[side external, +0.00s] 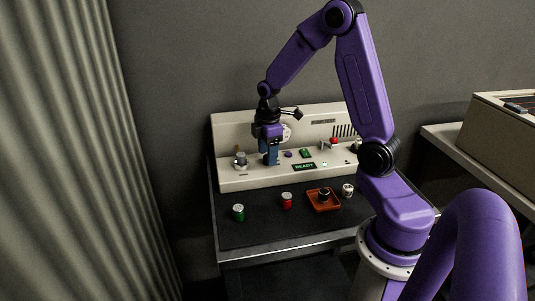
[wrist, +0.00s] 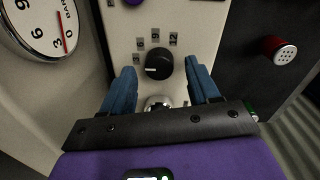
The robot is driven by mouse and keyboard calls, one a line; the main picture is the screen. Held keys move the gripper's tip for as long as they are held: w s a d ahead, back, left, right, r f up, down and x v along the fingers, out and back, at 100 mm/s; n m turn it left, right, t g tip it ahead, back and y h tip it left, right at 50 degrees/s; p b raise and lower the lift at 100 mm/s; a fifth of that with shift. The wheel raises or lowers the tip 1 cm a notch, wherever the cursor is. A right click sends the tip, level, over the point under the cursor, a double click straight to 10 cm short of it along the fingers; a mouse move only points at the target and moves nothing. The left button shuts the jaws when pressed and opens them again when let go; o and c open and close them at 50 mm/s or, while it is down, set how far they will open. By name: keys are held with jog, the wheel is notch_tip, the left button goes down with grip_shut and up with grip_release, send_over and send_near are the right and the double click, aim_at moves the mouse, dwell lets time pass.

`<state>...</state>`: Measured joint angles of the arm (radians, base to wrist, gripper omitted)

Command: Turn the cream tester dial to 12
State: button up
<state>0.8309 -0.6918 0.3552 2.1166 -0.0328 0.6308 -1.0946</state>
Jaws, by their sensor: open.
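The cream tester (side external: 240,182) is a long cream console on the dark bench in the side view. In the wrist view its black round dial (wrist: 158,66) sits on a cream panel (wrist: 122,28), with small tags around its upper left side; 9 and 12 are the uppermost, 12 at the right. I cannot tell clearly which tag the dial's mark faces. My gripper (wrist: 162,80) is open, its two blue fingers apart on either side of the dial, apparently not touching it. In the side view my gripper (side external: 271,160) points down at the console's left part and hides the dial.
A white gauge (wrist: 42,22) with a red needle is at the wrist view's upper left. A metal fitting (wrist: 158,102) shows below the dial. A green can (side external: 238,213), a red can (side external: 287,201) and an orange tray (side external: 323,205) stand on the bench in front of the console.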

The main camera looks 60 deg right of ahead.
jog(key=shift+f, duration=0.5)
jog(key=c, duration=1)
jog(key=shift+c, duration=0.2)
